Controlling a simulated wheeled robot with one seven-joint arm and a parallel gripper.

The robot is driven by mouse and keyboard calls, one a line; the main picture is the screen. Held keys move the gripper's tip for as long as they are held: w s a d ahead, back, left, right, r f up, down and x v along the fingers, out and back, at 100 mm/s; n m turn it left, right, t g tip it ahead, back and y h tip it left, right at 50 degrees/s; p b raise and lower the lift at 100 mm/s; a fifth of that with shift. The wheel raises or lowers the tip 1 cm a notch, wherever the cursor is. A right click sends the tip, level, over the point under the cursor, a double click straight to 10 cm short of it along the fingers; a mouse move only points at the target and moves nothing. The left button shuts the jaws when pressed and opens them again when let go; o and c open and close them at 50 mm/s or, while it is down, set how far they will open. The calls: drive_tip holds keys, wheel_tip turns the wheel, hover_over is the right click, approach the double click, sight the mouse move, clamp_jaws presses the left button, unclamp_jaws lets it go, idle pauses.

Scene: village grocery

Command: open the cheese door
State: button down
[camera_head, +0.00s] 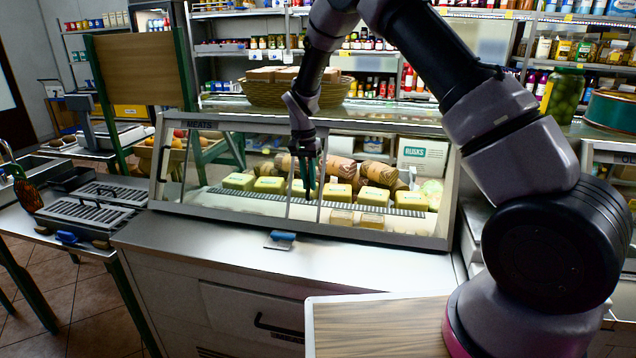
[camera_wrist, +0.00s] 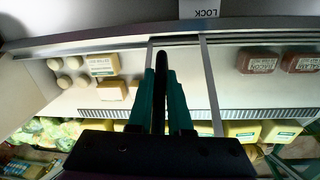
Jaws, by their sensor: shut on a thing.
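The glass-fronted display case (camera_head: 380,229) stands on the counter, with metal-framed panes; thin upright frames (camera_head: 321,190) divide its middle. My gripper (camera_head: 309,178) reaches down from above to this middle part. In the wrist view, my gripper's teal fingers (camera_wrist: 161,85) are closed around a dark upright handle (camera_wrist: 161,62) between two upright frame strips (camera_wrist: 211,85). The fingers hide the handle's lower part. Behind the glass are yellow packs (camera_head: 374,196) and wrapped brown rolls (camera_head: 340,167). The wrist view also shows pale packs (camera_wrist: 103,64) to the left and red salami packs (camera_wrist: 258,61) to the right.
A blue-handled tool (camera_head: 281,238) lies on the counter before the case. A wicker basket (camera_head: 270,92) stands on top. A wooden board (camera_head: 380,330) is at the front, and a slatted metal tray (camera_head: 88,212) is at left.

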drive_tip(key=c, duration=0.8)
unclamp_jaws()
drive_tip(key=shift+c, duration=0.2)
drive_tip(key=shift+r, duration=0.15)
wheel_tip(320, 180, up, 10)
drive_tip(key=a, duration=0.1)
drive_tip(key=shift+w+r, duration=0.25)
